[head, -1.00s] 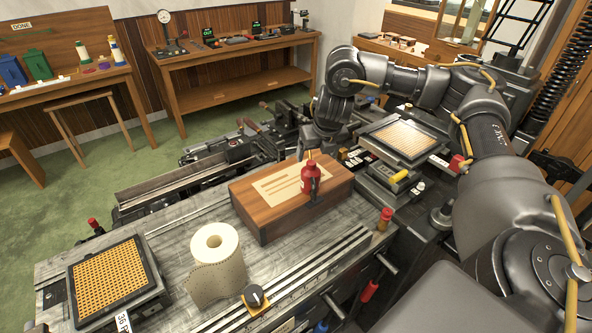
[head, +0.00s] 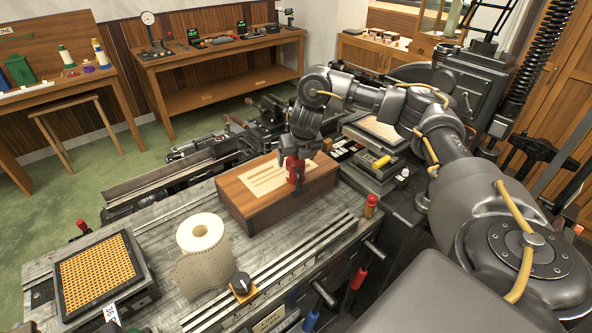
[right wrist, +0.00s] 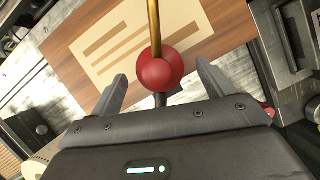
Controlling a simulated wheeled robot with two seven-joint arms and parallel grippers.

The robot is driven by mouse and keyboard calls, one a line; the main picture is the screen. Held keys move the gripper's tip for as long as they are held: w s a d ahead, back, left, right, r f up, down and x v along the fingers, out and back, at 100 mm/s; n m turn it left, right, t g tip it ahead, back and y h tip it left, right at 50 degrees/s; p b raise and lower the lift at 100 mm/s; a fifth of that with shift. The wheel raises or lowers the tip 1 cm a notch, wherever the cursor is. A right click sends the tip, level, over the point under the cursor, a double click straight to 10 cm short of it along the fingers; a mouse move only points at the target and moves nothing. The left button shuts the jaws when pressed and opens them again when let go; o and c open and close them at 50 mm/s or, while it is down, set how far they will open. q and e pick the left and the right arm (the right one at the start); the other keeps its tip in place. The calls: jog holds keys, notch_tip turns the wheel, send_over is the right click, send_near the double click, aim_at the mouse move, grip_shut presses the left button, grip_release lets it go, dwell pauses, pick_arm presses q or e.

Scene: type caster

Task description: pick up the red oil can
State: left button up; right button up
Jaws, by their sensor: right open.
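The red oil can (head: 294,170) stands upright near the right end of a wooden box, on its top or by its front edge; I cannot tell which. My right gripper (head: 296,150) is directly above it, pointing down, and hides its upper part. In the right wrist view the can (right wrist: 160,72) shows from above as a red dome with a brass spout. It lies between the two spread fingers of the right gripper (right wrist: 160,78), with a gap visible on both sides. My left gripper is not in view.
The wooden box (head: 250,212) with a paper label sits on the grey bench. A red-topped bottle (head: 371,204) stands right of the box.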

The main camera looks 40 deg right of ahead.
aim_at(296, 162)
jog(key=x, duration=0.2)
jog(key=shift+w+f+b, duration=0.15)
jog(key=shift+f+b, duration=0.15)
jog(key=shift+f, duration=0.25)
jog(key=shift+r, duration=0.1)
jog(key=c, duration=1.2)
